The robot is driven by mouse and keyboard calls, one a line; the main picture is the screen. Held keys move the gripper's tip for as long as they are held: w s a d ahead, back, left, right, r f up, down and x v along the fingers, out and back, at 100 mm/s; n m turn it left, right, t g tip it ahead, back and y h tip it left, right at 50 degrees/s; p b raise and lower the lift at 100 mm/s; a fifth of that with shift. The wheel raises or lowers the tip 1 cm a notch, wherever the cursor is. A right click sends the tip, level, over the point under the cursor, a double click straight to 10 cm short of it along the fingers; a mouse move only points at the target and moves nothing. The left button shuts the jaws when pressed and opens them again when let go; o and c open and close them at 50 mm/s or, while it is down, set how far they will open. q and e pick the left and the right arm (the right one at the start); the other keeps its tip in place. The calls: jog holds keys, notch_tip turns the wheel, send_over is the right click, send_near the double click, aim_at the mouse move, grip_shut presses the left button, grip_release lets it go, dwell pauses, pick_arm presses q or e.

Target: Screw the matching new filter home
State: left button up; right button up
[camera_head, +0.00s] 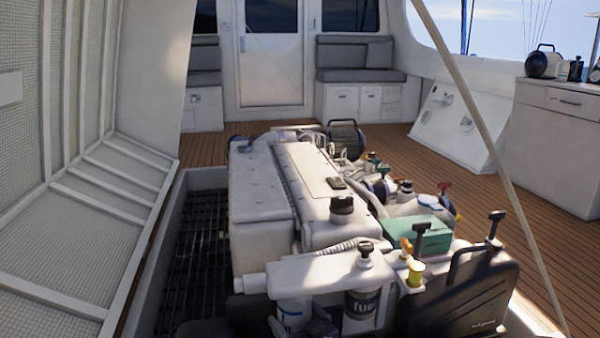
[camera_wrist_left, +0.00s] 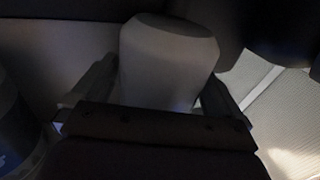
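A white filter (camera_head: 293,309) with blue lettering is upright under the left end of the white filter bracket (camera_head: 318,273). I cannot tell whether it is seated there. A second filter (camera_head: 362,310), marked "fuel" on a dark band, hangs under the bracket's right end. My left gripper (camera_head: 305,326) is low at the white filter, its dark fingers on either side. In the left wrist view a pale, shaded canister (camera_wrist_left: 168,65) fills the space between my left gripper's fingers (camera_wrist_left: 160,95), which appear to press its sides. My right gripper is not in view.
The white engine (camera_head: 262,190) fills the hatch behind the bracket. A black jerry can (camera_head: 465,300) and a yellow-capped part (camera_head: 415,272) stand close to its right. The raised hatch lid (camera_head: 85,200) is at the left. A pale strut (camera_head: 490,150) crosses the right side.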

pick_arm(q)
jog(key=m+h+p, duration=0.1)
jog(key=t+h+p, duration=0.1)
jog(key=p, duration=0.1)
jog(key=shift+a+r+m+h, duration=0.15)
jog(key=shift+r+m+h, duration=0.15)
jog(key=shift+r+m, duration=0.1)
jog(key=shift+f+m+t+h+p, duration=0.15)
jog(key=shift+m+t+h+p, duration=0.2)
jog(key=shift+h, duration=0.25)
jog(key=shift+m+t+h+p, duration=0.35)
jog(key=shift+m+h+p, duration=0.4)
jog(key=shift+m+h, duration=0.35)
jog(key=shift+f+m+h, duration=0.2)
jog(key=shift+m+h, duration=0.25)
jog(key=shift+h, duration=0.75)
jog(key=shift+a+m+h+p, duration=0.1)
jog(key=shift+m+h+p, duration=0.4)
jog(key=shift+h, duration=0.3)
jog(key=shift+m+h, duration=0.8)
jog(key=shift+h, duration=0.4)
jog(key=shift+f, duration=0.1)
